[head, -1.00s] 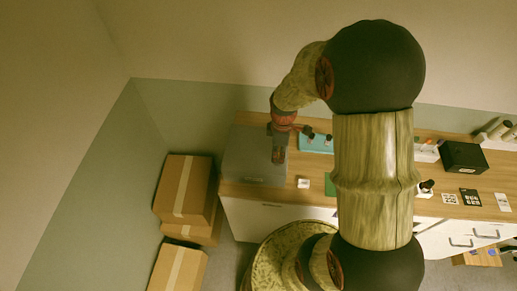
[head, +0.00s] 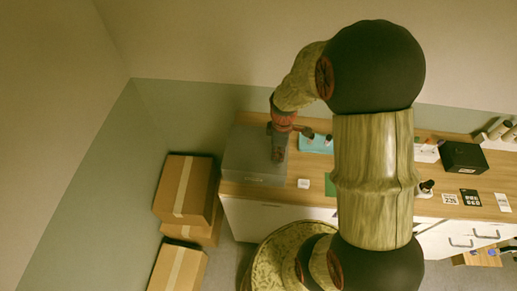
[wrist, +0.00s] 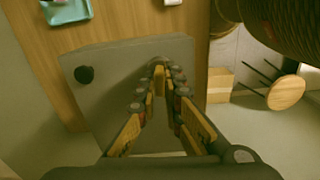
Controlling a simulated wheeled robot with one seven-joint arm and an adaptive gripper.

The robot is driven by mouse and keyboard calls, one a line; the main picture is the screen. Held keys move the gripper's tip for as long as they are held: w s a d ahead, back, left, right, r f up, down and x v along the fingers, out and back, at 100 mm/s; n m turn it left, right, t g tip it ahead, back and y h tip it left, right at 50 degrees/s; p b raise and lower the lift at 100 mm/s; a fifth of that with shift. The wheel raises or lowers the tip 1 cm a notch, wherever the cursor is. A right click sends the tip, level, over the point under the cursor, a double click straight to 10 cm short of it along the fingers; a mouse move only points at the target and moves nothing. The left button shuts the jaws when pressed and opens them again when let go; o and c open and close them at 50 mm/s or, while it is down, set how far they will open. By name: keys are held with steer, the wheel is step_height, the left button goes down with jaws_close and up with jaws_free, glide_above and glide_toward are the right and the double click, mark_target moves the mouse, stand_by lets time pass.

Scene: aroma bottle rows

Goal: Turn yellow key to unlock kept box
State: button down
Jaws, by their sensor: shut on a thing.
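The grey kept box (head: 243,160) stands at the left end of the wooden counter. It also shows in the wrist view (wrist: 105,92), with a dark round knob (wrist: 84,74) on its face. My gripper (head: 278,158) points down onto the box's right part. In the wrist view my gripper (wrist: 159,72) has its fingertips close together at the box. They are shut on a small yellow piece, the yellow key (wrist: 159,83), mostly hidden between the fingers. How far the key is turned cannot be seen.
A teal tray (head: 312,144) and a small white item (head: 303,183) lie right of the box. A black box (head: 463,157) and cards stand further right. Cardboard boxes (head: 186,190) are stacked on the floor at left.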

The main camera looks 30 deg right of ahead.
steer(key=m, duration=0.8)
steer(key=shift+m, duration=0.4)
steer(key=m, duration=0.3)
steer(key=shift+m, duration=0.4)
steer(key=m, duration=0.4)
steer(key=c, duration=2.4)
jaws_free()
steer(key=shift+m, duration=0.3)
steer(key=o, duration=0.5)
